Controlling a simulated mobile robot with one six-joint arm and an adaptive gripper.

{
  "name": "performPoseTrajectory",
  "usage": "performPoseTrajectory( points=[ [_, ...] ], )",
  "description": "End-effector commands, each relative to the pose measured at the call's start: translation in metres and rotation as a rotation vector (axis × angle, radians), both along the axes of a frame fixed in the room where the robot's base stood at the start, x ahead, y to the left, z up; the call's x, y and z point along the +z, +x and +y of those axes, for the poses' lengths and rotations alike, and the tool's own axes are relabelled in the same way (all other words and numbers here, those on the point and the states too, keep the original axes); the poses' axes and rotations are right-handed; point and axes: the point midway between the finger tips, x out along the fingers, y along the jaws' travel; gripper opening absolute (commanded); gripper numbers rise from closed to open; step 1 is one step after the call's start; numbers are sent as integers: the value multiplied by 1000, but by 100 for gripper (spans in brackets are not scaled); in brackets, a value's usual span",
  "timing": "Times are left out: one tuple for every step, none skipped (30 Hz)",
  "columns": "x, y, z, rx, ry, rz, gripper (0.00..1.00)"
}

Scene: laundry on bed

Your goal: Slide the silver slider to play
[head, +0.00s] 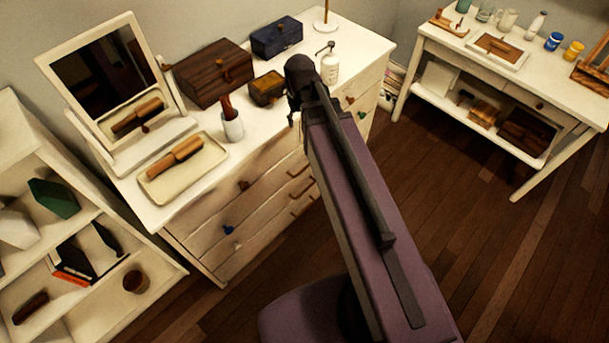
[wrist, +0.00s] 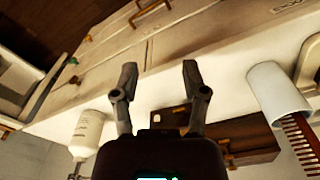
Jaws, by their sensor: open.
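I cannot make out a silver slider in either view. A small brown box (head: 267,88) with a yellowish top stands on the white dresser (head: 260,146), to the left of my gripper (head: 292,108). In the wrist view a small dark box (wrist: 172,117) shows between and behind the fingers, partly hidden by the gripper body. My gripper is open and empty in the wrist view (wrist: 160,70), its two fingers apart in front of the dresser's front edge. I cannot tell whether either finger touches anything.
A white pump bottle (head: 330,69) stands just right of my gripper. A white cup (head: 232,126) holding a brown handle stands left. A large wooden box (head: 213,72), a blue box (head: 276,37), a mirror (head: 108,82) and a brush tray (head: 182,168) also occupy the dresser.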

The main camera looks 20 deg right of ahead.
Motion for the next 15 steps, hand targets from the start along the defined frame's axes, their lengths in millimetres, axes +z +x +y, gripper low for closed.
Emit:
performPoseTrajectory(
  points=[
    [-9, -4, 0, -5, 0, 0, 57],
    [-11, -6, 0, -8, 0, 0, 57],
    [-15, -8, 0, -12, 1, -1, 57],
    [-17, -10, 0, -15, 1, -1, 57],
    [-19, -12, 0, -18, 1, -1, 57],
    [-23, -13, 0, -20, 1, -1, 57],
    [-25, -14, 0, -22, 1, -1, 57],
    [-28, -16, 0, -24, 1, -1, 57],
    [-31, -17, 0, -27, 1, -1, 57],
    [-33, -19, 0, -29, 1, -1, 57],
    [-36, -20, 0, -31, 2, -1, 57],
    [-39, -21, 0, -33, 2, -1, 57],
    [-42, -22, 0, -35, 2, -1, 57],
    [-44, -23, 0, -37, 2, -1, 57],
    [-48, -25, 0, -39, 2, 0, 57]
  ],
)
